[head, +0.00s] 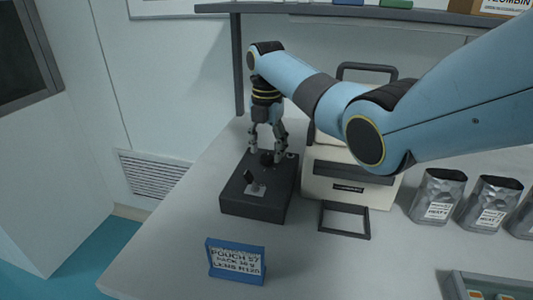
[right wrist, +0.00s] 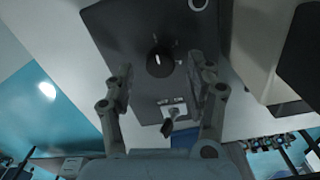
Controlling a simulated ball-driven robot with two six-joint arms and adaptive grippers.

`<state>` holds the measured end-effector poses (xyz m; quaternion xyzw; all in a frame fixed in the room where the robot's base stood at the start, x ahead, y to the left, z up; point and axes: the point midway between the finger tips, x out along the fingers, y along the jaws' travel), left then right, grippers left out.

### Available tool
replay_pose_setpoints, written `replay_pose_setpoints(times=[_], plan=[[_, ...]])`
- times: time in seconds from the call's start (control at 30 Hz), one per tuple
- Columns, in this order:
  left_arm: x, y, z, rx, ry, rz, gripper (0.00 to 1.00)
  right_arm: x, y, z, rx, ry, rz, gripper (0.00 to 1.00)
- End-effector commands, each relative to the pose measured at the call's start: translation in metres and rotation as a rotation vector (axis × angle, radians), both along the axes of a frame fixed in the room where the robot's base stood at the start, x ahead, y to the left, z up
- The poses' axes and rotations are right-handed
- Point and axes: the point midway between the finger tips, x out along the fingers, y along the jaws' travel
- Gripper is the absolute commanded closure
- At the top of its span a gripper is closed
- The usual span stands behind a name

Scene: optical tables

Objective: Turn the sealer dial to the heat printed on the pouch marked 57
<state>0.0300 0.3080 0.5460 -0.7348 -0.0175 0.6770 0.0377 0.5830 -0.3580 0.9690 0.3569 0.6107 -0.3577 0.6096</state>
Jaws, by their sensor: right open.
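The dark sealer control box (head: 233,203) lies on the table, with a round black dial (head: 267,158) on its top. The dial also shows in the right wrist view (right wrist: 160,63), with a white pointer mark and small marks around it. My right gripper (head: 267,149) points down over the dial, open and empty, its fingers on either side of it; I cannot tell if they touch it. Silver pouches (head: 437,197) stand at the right with white labels; their numbers are too small to read surely. My left gripper is not in view.
A black lever switch (head: 250,177) sits on the box near the dial. The pale sealer machine (head: 345,188) with a dark handle stands right of the box, a black frame (head: 344,220) before it. A tray (head: 462,287) is at bottom right. The front middle table is clear.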

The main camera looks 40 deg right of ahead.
Motion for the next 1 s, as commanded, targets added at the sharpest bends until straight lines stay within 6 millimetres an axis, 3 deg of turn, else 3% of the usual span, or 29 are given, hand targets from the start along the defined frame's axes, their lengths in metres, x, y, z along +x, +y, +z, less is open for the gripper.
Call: replay_pose_setpoints(times=[0.2,0.47,0.9,1.0], plan=[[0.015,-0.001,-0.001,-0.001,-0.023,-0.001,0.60,0.000,0.000,-0.020,0.000,0.000,0.001,0.45],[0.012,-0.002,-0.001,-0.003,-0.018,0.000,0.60,0.000,0.000,-0.021,0.000,-0.001,0.000,0.45],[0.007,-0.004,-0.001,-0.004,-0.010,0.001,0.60,0.000,0.000,-0.021,0.000,-0.001,0.000,1.00],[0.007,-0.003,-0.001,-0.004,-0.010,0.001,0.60,0.000,0.000,-0.021,0.000,-0.001,-0.002,1.00]])
